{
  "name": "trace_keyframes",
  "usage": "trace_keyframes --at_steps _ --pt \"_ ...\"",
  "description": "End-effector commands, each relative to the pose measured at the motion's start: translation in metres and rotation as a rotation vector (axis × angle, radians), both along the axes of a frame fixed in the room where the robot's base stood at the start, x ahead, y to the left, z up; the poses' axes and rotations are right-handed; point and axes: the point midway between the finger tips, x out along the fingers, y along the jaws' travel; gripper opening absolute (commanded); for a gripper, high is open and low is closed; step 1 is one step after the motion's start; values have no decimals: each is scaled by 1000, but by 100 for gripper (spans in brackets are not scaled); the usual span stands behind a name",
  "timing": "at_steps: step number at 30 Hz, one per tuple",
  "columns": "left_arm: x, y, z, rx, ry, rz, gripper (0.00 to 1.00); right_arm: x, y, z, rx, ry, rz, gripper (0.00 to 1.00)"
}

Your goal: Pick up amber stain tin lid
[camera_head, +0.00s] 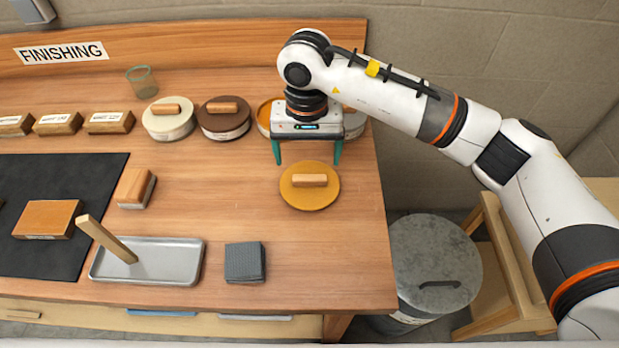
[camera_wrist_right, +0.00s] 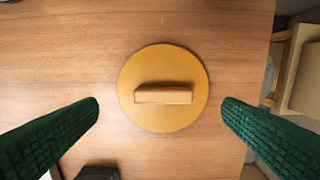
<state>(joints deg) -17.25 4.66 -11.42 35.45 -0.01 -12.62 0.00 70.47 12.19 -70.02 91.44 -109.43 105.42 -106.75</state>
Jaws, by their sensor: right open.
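The amber stain tin lid (camera_head: 312,195) is a round yellow-amber disc with a light wooden bar handle (camera_head: 309,180). It lies flat on the wooden bench near its right edge. In the right wrist view the lid (camera_wrist_right: 155,64) is centred, with its handle (camera_wrist_right: 163,94) running left to right. My right gripper (camera_head: 308,158) is open and empty, pointing down just behind the lid in the head view. In the right wrist view its green fingers (camera_wrist_right: 160,107) stand wide apart on either side of the lid, not touching it. My left gripper is not in view.
Tins with white (camera_head: 169,124) and dark brown (camera_head: 223,119) lids stand along the back. An amber-rimmed tin (camera_head: 264,117) is partly hidden by my gripper. A grey block (camera_head: 245,263), metal tray (camera_head: 186,259) and wooden block (camera_head: 134,187) lie left of the lid. Bench around the lid is clear.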

Motion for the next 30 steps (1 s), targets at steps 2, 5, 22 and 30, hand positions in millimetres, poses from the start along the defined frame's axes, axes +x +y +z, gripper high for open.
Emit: trace_keyframes --at_steps 2,5,22,30 --pt "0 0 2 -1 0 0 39 0 0 -4 0 1 -1 89" --pt "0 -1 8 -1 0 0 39 -2 -2 -12 1 3 -2 89" --pt "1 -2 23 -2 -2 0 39 -4 -4 -57 2 0 -1 89" --pt "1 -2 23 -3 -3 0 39 -4 -4 -56 2 0 -1 47"
